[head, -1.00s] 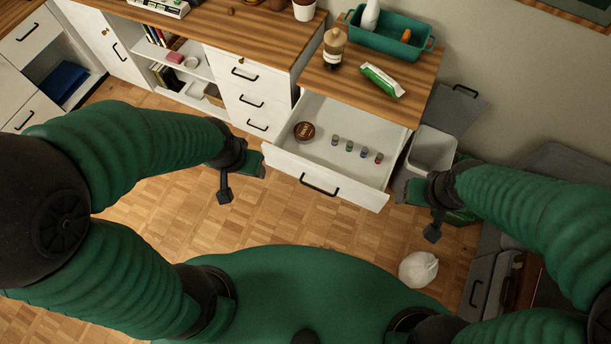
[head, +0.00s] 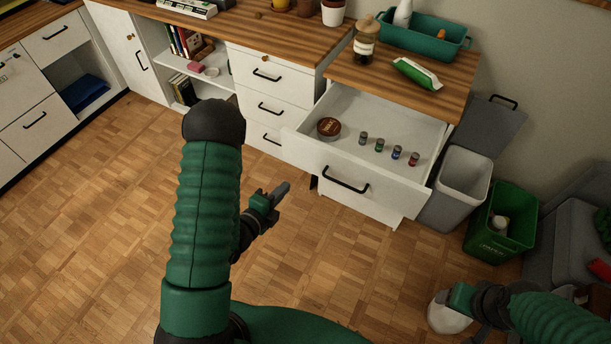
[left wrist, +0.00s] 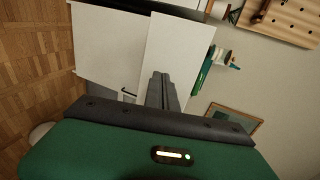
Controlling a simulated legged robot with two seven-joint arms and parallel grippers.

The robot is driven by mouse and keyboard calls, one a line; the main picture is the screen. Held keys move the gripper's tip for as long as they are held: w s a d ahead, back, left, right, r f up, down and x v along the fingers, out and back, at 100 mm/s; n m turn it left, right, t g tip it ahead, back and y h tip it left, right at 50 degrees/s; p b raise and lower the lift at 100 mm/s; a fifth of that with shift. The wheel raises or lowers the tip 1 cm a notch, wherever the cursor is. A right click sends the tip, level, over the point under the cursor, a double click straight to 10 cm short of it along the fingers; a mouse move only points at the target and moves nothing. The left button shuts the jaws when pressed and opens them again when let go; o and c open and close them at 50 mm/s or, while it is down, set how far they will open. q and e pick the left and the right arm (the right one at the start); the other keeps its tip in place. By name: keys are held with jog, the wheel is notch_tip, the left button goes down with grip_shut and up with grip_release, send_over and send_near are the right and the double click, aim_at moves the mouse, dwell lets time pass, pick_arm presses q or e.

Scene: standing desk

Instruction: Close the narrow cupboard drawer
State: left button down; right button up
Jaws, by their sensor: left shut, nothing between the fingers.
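The narrow cupboard's top drawer (head: 355,177) is pulled well out, with a black bar handle (head: 345,181) on its white front. Inside are a round brown tin (head: 329,127) and several small bottles (head: 397,152). My left gripper (head: 284,188) is shut and empty, left of the drawer front and apart from it in the head view. In the left wrist view its fingers (left wrist: 161,78) overlap a white panel (left wrist: 180,45); contact cannot be told. My right gripper (head: 442,298) is low at the right, by a white bag (head: 448,318); its jaw state is unclear.
On the cupboard top (head: 448,82) are a green tray (head: 430,43), a bottle (head: 365,46) and a green-white packet (head: 416,72). A grey bin (head: 465,175) and a green crate (head: 502,225) stand right of the cupboard. The wooden floor (head: 100,230) at left is clear.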

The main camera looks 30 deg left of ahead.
aim_at(310, 161)
pick_arm(q)
jog(key=x, duration=0.7)
jog(key=r+x, duration=0.1)
jog(key=x, duration=0.3)
jog(key=shift+w+f+p, duration=0.1)
jog(key=shift+w+p, duration=0.2)
jog(key=shift+w, duration=0.1)
jog(key=shift+w+d, duration=0.1)
jog(key=shift+d, duration=0.1)
pick_arm(e)
jog(key=shift+d+f, duration=0.2)
jog(key=shift+f, duration=0.3)
jog(key=shift+d, duration=0.1)
